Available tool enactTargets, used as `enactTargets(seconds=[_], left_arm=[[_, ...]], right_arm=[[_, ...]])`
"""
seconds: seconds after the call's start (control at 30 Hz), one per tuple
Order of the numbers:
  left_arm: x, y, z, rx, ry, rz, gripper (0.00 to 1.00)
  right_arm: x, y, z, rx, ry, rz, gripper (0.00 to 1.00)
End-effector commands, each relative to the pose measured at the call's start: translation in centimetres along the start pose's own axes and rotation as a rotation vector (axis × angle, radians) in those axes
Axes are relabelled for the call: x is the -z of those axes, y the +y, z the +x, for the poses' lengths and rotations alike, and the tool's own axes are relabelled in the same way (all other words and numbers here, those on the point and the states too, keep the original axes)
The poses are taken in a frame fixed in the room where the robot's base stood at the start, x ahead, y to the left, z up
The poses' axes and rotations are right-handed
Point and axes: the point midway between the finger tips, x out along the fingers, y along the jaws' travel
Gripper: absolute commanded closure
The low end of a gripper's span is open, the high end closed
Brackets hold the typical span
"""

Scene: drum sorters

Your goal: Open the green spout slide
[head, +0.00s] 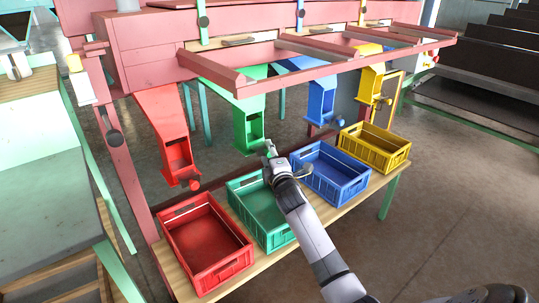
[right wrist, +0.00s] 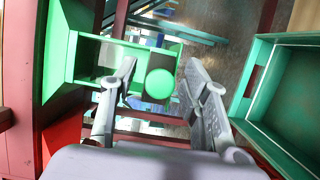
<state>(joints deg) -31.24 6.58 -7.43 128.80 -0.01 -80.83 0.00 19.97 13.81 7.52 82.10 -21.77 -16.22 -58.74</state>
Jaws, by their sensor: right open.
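The green spout (head: 248,122) hangs from the pink frame, second from the left, above the green crate (head: 262,205). In the head view my right gripper (head: 270,150) is at the spout's lower end and hides part of it. In the right wrist view the green spout (right wrist: 88,60) is at the left. The round green knob of its slide (right wrist: 160,84) shows between the two fingers of my open right gripper (right wrist: 162,92). I cannot tell whether a finger touches the knob. My left gripper is not in view.
Red (head: 163,120), blue (head: 321,100) and yellow (head: 371,82) spouts hang beside it. Red (head: 205,243), blue (head: 330,172) and yellow (head: 374,147) crates stand in line on the wooden bench. A pink rail (head: 330,60) runs above. Open floor lies at the right.

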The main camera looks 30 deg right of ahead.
Motion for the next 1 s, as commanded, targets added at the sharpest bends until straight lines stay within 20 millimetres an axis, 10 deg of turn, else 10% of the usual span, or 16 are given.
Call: enactTargets(seconds=[0.7, 1.0], left_arm=[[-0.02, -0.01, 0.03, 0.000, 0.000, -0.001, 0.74], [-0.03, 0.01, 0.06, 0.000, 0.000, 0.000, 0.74]], right_arm=[[0.00, -0.06, -0.05, 0.001, 0.000, 0.000, 1.00], [0.01, -0.08, -0.05, 0.001, 0.000, 0.001, 1.00]])
